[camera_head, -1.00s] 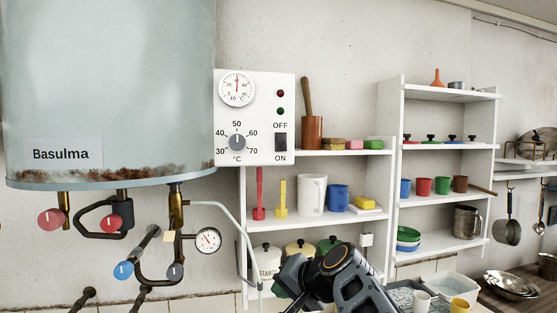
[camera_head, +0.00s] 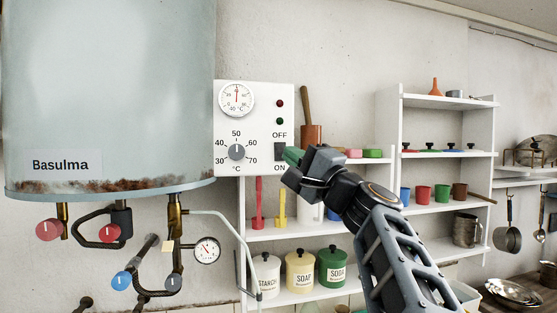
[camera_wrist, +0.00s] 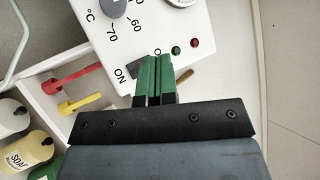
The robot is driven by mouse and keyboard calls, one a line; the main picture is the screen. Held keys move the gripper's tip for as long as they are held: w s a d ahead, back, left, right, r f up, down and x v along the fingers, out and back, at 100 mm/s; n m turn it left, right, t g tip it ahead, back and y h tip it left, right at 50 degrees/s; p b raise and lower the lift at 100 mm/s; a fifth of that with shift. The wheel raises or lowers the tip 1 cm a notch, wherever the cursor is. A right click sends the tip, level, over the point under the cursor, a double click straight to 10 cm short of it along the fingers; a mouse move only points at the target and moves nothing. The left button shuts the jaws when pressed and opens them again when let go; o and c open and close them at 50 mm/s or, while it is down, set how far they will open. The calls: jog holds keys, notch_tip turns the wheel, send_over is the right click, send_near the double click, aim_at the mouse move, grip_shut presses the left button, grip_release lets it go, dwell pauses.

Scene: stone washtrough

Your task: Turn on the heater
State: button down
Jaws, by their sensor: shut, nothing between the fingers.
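The heater is a pale grey-blue tank (camera_head: 110,100) with a rusty lower rim, at the left of the head view. Its white control panel (camera_head: 258,92) carries a dial gauge (camera_head: 236,98), a temperature knob (camera_head: 236,152), a red lamp (camera_head: 279,104) and a green lamp (camera_head: 279,121), which look dark. The black OFF/ON switch (camera_head: 279,150) is partly hidden by my green fingertips. My gripper (camera_head: 291,156) is shut and empty at the panel's right edge. In the wrist view, the green fingers (camera_wrist: 153,78) overlap the panel beside the dark switch (camera_wrist: 136,70); contact cannot be told.
Under the tank are pipes with red valves (camera_head: 48,229) and blue valves (camera_head: 121,281), and a pressure gauge (camera_head: 207,250). White shelves (camera_head: 393,110) with cups, canisters and utensils stand right of the panel, behind my arm. Open wall lies above the panel.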

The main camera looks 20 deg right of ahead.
jog(key=shift+w, duration=0.1)
dwell(0.3)
jog(key=w+d+f+p, duration=0.1)
jog(key=w+p, duration=0.1)
jog(key=w, duration=0.6)
jog(key=shift+w+d, duration=0.15)
jog(key=shift+d, duration=0.15)
jog(key=shift+w+d+f, duration=0.2)
jog(key=shift+w, duration=0.45)
dwell(2.7)
jog(key=shift+s+b, duration=0.2)
jog(key=shift+b, duration=0.25)
jog(key=shift+s+a+r+b, duration=0.15)
jog(key=shift+s+b, duration=0.2)
jog(key=shift+s, duration=0.2)
